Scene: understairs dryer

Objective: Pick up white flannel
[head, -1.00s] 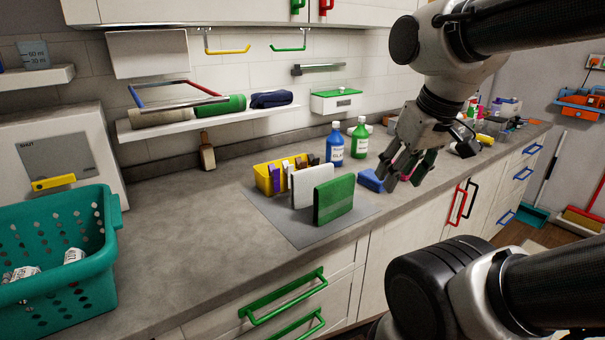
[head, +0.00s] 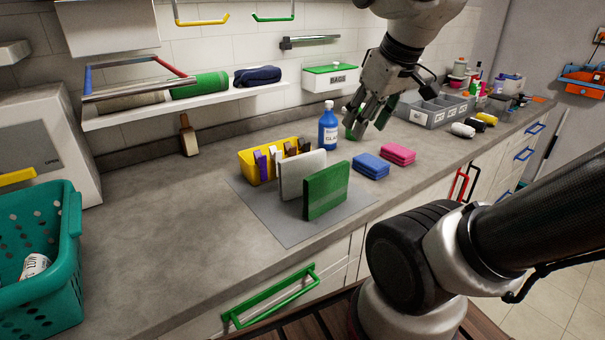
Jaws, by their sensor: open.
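The white flannel (head: 290,176) stands upright on a grey mat (head: 251,191) on the counter. A green flannel (head: 326,189) stands upright in front of it and hides part of its right side. A yellow box (head: 247,167) holding several coloured upright pieces stands just behind it. My gripper (head: 366,127) is open and empty. It hangs above the counter, behind and to the right of the white flannel, well apart from it, and it covers much of a green bottle.
A blue bottle (head: 328,131) stands between the yellow box and my gripper. Folded blue (head: 371,166) and pink (head: 398,154) cloths lie right of the mat. A grey divided tray (head: 437,108) is further right. A teal basket (head: 40,262) is at left. The counter (head: 150,235) left of the mat is clear.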

